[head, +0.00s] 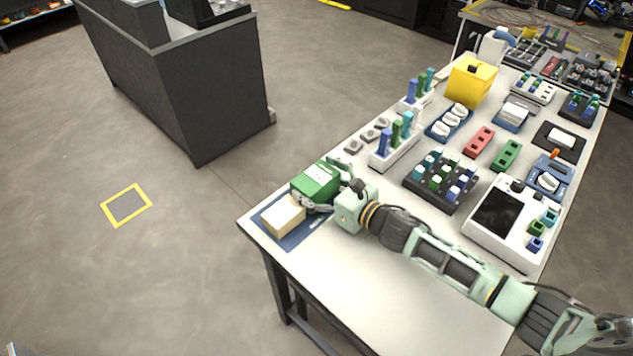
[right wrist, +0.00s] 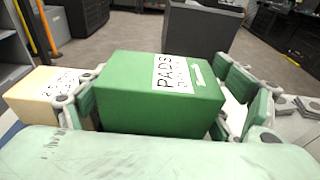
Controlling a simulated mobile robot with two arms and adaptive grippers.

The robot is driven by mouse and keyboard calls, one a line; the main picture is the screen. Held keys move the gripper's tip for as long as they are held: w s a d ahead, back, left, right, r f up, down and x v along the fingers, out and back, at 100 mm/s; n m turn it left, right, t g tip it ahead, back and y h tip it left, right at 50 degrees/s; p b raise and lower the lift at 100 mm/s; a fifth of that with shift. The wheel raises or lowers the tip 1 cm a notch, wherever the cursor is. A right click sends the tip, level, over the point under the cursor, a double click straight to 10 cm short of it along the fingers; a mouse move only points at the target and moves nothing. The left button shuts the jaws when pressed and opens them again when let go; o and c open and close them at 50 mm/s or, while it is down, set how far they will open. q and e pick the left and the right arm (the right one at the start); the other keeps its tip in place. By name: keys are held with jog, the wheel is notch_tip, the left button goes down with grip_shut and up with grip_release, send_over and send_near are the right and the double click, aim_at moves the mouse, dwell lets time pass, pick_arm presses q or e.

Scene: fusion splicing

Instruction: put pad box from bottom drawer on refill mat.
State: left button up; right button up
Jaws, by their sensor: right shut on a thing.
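The green pad box (head: 316,181), labelled PADS, is in my right gripper (head: 333,196), at the near left corner of the table. In the right wrist view the pad box (right wrist: 150,92) sits between the fingers of my right gripper (right wrist: 165,105), which is shut on it. The dark blue refill mat (head: 287,239) lies under and beside a cream box (head: 283,216), with the pad box over or on its far part. I cannot tell whether the pad box touches the mat. The cream box also shows in the right wrist view (right wrist: 42,92). My left gripper is not in view.
The white table (head: 370,290) is bare in front of my right arm. Behind the arm stand a white rack with coloured bottles (head: 397,145), a dark tray of small blocks (head: 441,182), a white device with a dark screen (head: 497,212) and a yellow bin (head: 470,82).

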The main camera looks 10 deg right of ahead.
jog(key=shift+s+f, duration=0.1)
jog(key=shift+f, duration=0.3)
jog(key=shift+s+d+f+b, duration=0.1)
jog(key=shift+s+f+b, duration=0.15)
jog(key=shift+f, duration=0.25)
jog(key=o, duration=1)
jog(key=shift+w, duration=0.1)
jog(key=shift+o, duration=1.1)
